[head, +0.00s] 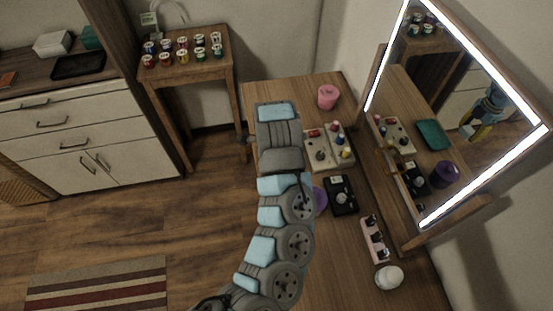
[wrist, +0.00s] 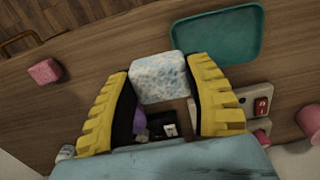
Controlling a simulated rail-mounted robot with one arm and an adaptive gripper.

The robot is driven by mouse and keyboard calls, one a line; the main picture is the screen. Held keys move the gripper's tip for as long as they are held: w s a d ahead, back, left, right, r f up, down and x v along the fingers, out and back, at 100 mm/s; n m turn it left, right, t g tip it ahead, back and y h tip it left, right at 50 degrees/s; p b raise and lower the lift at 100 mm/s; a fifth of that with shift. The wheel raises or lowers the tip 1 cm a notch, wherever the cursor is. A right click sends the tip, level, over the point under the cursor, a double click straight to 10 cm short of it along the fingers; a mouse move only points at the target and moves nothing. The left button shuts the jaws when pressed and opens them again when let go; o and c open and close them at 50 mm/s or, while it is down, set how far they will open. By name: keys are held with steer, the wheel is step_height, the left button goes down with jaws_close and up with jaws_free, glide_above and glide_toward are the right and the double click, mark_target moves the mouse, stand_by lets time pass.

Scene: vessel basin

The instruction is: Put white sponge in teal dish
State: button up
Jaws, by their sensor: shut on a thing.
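My gripper (wrist: 160,72) has yellow ribbed fingers that are shut on the white sponge (wrist: 158,78), a pale speckled block, in the wrist view. The teal dish (wrist: 228,34) is a shallow rounded tray on the wooden tabletop, just beyond and to the right of the sponge in that view. I see no sponge in it. The sponge overlaps the view near the dish's left end; its height above the table is hard to tell. In the head view my arm hides the gripper, sponge and dish; the mirror (head: 420,130) reflects the dish and a yellow finger.
A pink block (wrist: 45,72) lies left in the wrist view. The dressing table (head: 290,92) also bears a pink cup (head: 327,96), a cream tray (head: 318,160) of small items, a black box (head: 341,195), a pink holder (head: 372,232) and a white round thing (head: 389,277).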

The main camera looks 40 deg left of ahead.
steer(key=shift+w+a+f, duration=0.15)
steer(key=shift+w+a, duration=0.35)
steer(key=shift+w+a+f, duration=0.25)
steer(key=shift+w+f, duration=0.05)
steer(key=shift+w+a+f+b, duration=0.45)
steer(key=shift+w+a+f, duration=0.25)
steer(key=shift+w+f, duration=0.4)
steer(key=shift+w+a+f+b, duration=0.4)
steer(key=shift+w+a+f, duration=0.45)
steer(key=shift+f, duration=0.5)
steer(key=shift+w+a+f+b, duration=0.45)
steer(key=shift+w+a+f, duration=0.15)
steer(key=shift+w+f, duration=0.55)
steer(key=shift+s+f, duration=0.1)
steer(key=shift+f, duration=1.35)
steer(key=shift+f, duration=0.15)
steer(key=o, duration=1)
